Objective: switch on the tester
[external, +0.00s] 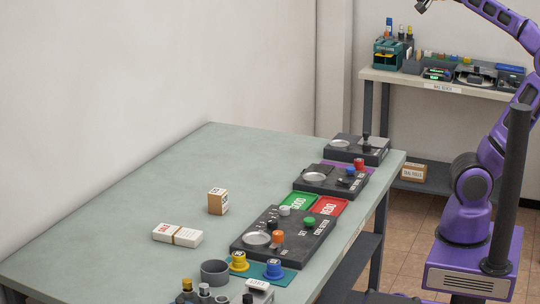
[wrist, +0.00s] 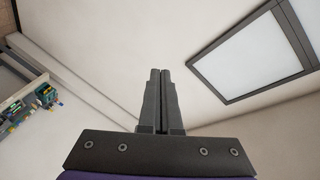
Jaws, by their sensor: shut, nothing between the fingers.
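Several dark panels with knobs and buttons sit along the right side of the table; their lettering is too small to read, so I cannot tell which is the tester. The nearest panel (external: 310,243) carries a pale round plate, an orange knob and a green button. The middle panel (external: 345,187) has a round plate, a blue knob and a red knob. The far panel (external: 375,153) has a plate and an upright black lever. My gripper (external: 424,4) is high at the top edge, far above the table. In the wrist view my gripper (wrist: 160,72) is shut and empty.
Green (external: 297,201) and red (external: 331,206) mats lie between panels. A back bench (external: 400,79) holds more devices. The wrist view shows a framed panel (wrist: 250,55).

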